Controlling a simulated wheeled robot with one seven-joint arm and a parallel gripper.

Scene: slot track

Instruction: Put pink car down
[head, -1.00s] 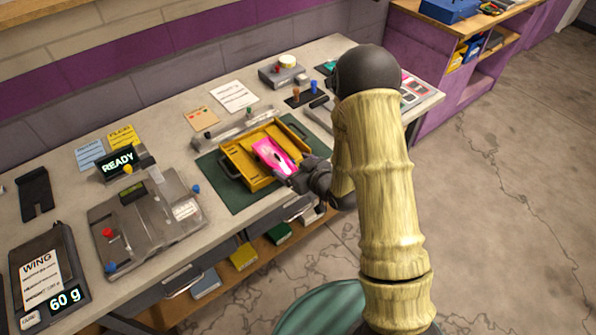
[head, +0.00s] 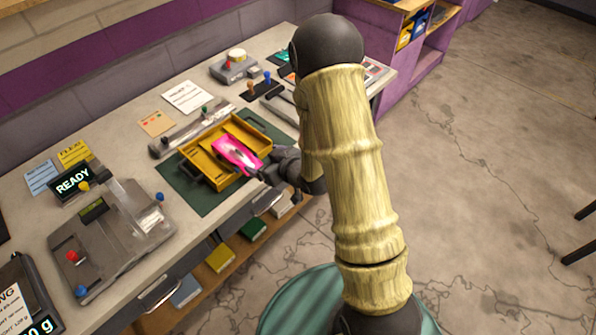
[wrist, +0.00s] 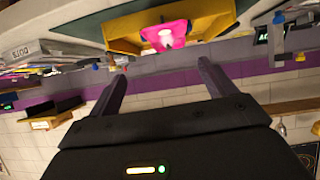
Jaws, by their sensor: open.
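The pink car (head: 237,154) has a white and dark marking and sits at the yellow tray (head: 196,165), over its near right part. I cannot tell whether its near end rests on the tray rim. In the wrist view the pink car (wrist: 165,36) shows against the yellow tray (wrist: 123,30), ahead of the fingers. My gripper (wrist: 163,70) is open, with nothing between its fingers. In the head view my gripper (head: 266,174) is just right of the car's near end, partly hidden by my arm.
The tray stands on a green mat (head: 196,197) at the bench's front edge. A grey rail (head: 190,130) lies behind it. A grey READY device (head: 115,235) stands to the left. An open drawer (head: 266,203) juts out below the bench edge near my gripper.

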